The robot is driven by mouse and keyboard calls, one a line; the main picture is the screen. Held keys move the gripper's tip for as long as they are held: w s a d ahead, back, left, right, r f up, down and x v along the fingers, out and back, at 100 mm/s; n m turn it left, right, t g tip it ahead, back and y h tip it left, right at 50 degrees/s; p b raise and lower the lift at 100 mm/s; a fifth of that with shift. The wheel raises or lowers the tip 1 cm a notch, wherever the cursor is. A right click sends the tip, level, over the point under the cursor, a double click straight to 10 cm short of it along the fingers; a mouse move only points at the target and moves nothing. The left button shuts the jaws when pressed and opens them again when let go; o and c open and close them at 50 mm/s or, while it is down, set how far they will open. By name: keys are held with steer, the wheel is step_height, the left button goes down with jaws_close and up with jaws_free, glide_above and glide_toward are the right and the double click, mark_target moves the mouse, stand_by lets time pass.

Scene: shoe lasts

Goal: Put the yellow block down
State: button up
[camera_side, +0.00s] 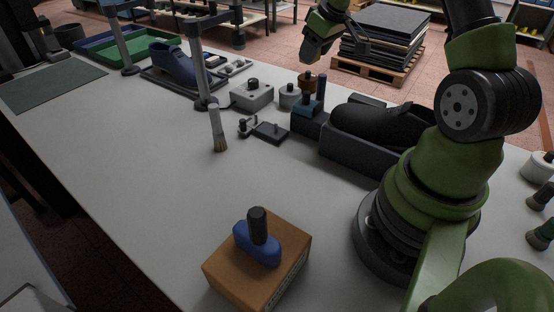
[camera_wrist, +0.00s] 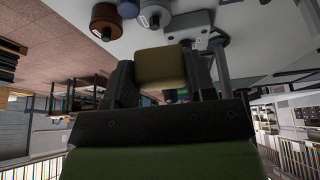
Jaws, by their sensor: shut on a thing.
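The yellow block (camera_wrist: 162,68) is held between the two dark fingers of my gripper (camera_wrist: 160,72) in the wrist view. The gripper is shut on it, with a finger on each side. In the side view, my gripper (camera_side: 316,48) is at the top, raised above the far part of the white table (camera_side: 150,150). The block cannot be made out in the side view.
A black shoe (camera_side: 375,122) sits on a dark box. A brush (camera_side: 217,130) stands nearby. A cardboard box (camera_side: 255,275) is in front. The table's left middle is clear.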

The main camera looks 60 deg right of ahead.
steer(key=a+r, duration=0.2)
steer(key=a, duration=0.5)
steer(key=m+h, duration=0.1)
steer(key=m, duration=0.2)
glide_above(273, 167)
steer(key=s, duration=0.1)
step_height(273, 167, down, 8)
steer(key=shift+s+a+f, duration=0.1)
steer(key=shift+a+f, duration=0.05)
steer(key=shift+f, duration=2.1)
steer(key=shift+s+a+f, duration=0.1)
steer(key=shift+f, duration=2.15)
steer(key=shift+f, duration=0.1)
steer(key=o, duration=0.9)
steer(key=shift+w, duration=0.1)
